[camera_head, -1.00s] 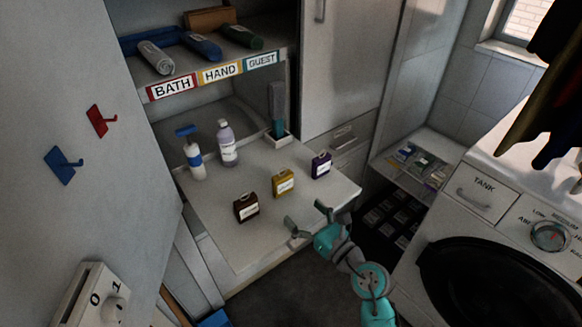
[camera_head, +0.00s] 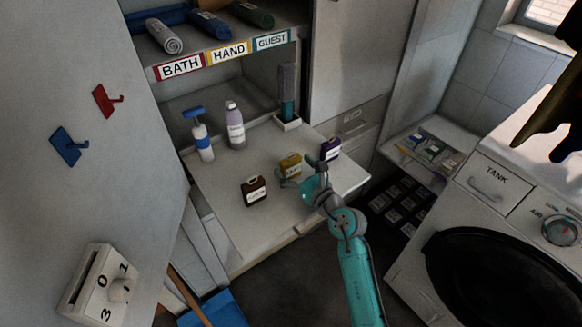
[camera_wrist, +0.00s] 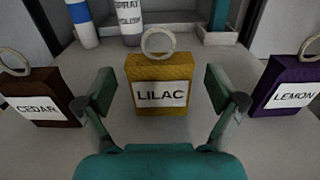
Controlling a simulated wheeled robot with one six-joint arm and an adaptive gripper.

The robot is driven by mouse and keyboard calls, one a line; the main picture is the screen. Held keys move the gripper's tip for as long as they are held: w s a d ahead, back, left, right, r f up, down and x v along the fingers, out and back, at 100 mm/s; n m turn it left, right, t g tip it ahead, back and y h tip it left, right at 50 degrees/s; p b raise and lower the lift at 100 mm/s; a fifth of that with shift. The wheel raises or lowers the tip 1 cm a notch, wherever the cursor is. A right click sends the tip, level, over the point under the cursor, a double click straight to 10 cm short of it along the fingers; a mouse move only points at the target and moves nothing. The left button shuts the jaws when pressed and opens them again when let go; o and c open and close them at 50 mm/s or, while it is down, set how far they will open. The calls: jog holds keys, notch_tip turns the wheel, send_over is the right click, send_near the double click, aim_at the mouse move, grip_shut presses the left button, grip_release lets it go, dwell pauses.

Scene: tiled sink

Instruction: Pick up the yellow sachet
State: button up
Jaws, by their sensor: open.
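The yellow sachet (camera_head: 290,163) stands upright on the pull-out shelf (camera_head: 232,222), with a ring on top. In the wrist view the yellow sachet (camera_wrist: 158,72) bears a white label reading LILAC. My gripper (camera_head: 298,178) is at its near side. In the wrist view my gripper (camera_wrist: 164,98) is open, with one finger on each side of the sachet's front and a gap at both sides. In the head view the gripper partly covers the sachet.
A brown sachet (camera_wrist: 38,98) labelled CEDAR stands to the left and a purple sachet (camera_wrist: 286,86) labelled LEMON to the right. A spray bottle (camera_head: 201,140) and a lilac bottle (camera_head: 235,126) stand behind. The shelf's front left is clear.

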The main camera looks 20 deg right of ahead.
jog(key=shift+w+a, duration=0.2)
jog(key=shift+w, duration=0.4)
jog(key=c, duration=1.2)
notch_tip(320, 180, up, 10)
